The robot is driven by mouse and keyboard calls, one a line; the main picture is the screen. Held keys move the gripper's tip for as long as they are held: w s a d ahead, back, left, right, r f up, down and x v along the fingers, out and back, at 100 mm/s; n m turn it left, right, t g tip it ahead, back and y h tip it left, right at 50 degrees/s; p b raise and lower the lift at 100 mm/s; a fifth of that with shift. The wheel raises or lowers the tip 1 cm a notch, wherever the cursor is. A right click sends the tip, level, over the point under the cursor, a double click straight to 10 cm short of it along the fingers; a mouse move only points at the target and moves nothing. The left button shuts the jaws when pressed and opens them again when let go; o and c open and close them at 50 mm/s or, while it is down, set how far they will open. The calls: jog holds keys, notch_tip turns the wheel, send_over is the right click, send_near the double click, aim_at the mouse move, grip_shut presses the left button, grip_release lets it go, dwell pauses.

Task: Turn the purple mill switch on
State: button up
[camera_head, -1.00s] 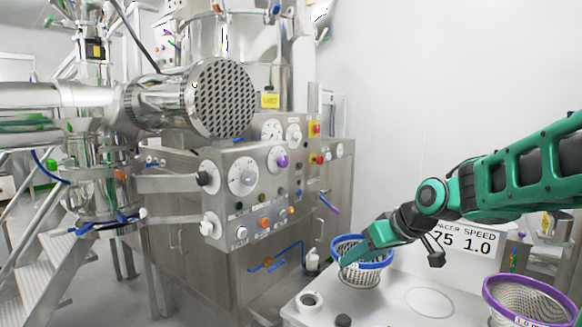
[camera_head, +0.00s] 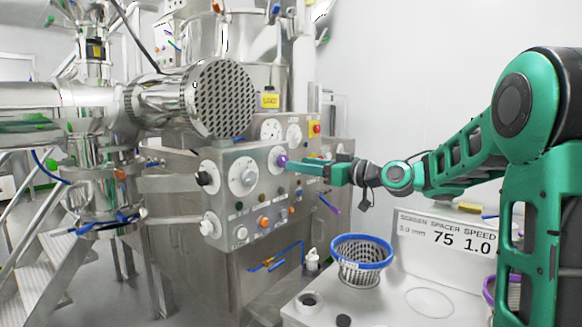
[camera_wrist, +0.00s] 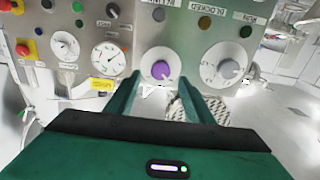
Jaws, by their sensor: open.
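The purple mill switch (camera_head: 281,160) is a purple knob on a white round dial on the steel control panel. It also shows in the wrist view (camera_wrist: 160,70), just beyond my fingertips and between their lines. My green gripper (camera_head: 286,163) reaches in from the right, with its fingertips at or very near the knob in the head view. In the wrist view the two fingers (camera_wrist: 160,82) stand apart with nothing held between them. I cannot tell whether either finger touches the knob.
A larger white dial (camera_head: 243,176) with a grey knob sits left of the switch. A red button on yellow (camera_head: 315,128) is to the right. A blue-rimmed basket (camera_head: 361,258) and a label sign (camera_head: 447,236) stand on the white table below my arm.

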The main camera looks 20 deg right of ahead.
aim_at(281, 161)
jog(key=shift+x, duration=2.55)
jog(key=c, duration=1)
jog(key=shift+d, duration=0.1)
jog(key=shift+c, duration=0.2)
